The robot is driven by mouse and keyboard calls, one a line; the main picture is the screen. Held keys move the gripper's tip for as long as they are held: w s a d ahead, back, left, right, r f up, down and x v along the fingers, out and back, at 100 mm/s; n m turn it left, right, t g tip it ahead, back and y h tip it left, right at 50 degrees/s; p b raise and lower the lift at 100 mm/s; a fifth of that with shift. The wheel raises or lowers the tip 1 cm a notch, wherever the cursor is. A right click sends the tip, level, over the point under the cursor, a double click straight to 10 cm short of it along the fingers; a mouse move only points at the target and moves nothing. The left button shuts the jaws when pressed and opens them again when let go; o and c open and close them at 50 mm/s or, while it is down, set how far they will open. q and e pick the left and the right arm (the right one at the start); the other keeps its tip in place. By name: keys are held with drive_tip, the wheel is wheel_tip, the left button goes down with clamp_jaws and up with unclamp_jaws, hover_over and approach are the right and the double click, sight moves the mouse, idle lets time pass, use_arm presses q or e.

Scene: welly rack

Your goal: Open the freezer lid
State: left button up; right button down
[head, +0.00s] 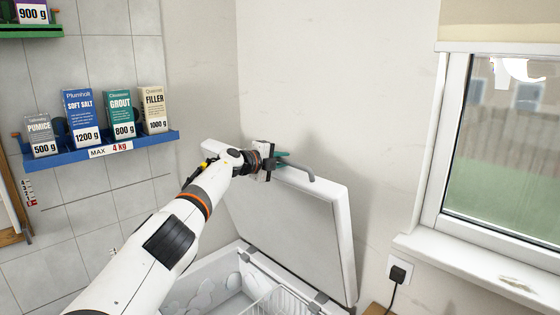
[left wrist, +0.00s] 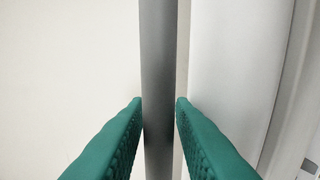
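The white freezer lid (head: 315,225) stands raised, close to upright, hinged at the freezer's back edge in the head view. A grey bar handle (head: 301,171) sits at its upper edge. My left gripper (head: 281,161) is at this handle. In the left wrist view, its green fingers (left wrist: 159,100) lie on both sides of the grey handle bar (left wrist: 158,50) and appear to touch it. The freezer (head: 205,272) is uncovered below, with frost inside and a wire basket (head: 280,303). My right gripper is not in view.
A blue wall shelf (head: 140,141) with several boxes hangs at left, near my left arm. A window (head: 505,150) with a sill (head: 480,270) is at right. A wall socket (head: 399,271) with a plugged cable is beside the lid.

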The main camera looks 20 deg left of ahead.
use_arm(q)
drive_tip(key=shift+a, duration=0.1)
drive_tip(key=shift+s+a+r+b, duration=0.2)
drive_tip(key=shift+s+a+b, duration=0.3)
drive_tip(key=shift+b, duration=0.2)
drive_tip(key=b+v, duration=0.4)
drive_tip(key=v, duration=0.6)
drive_tip(key=shift+s+d, duration=0.3)
drive_tip(key=shift+s, duration=0.1)
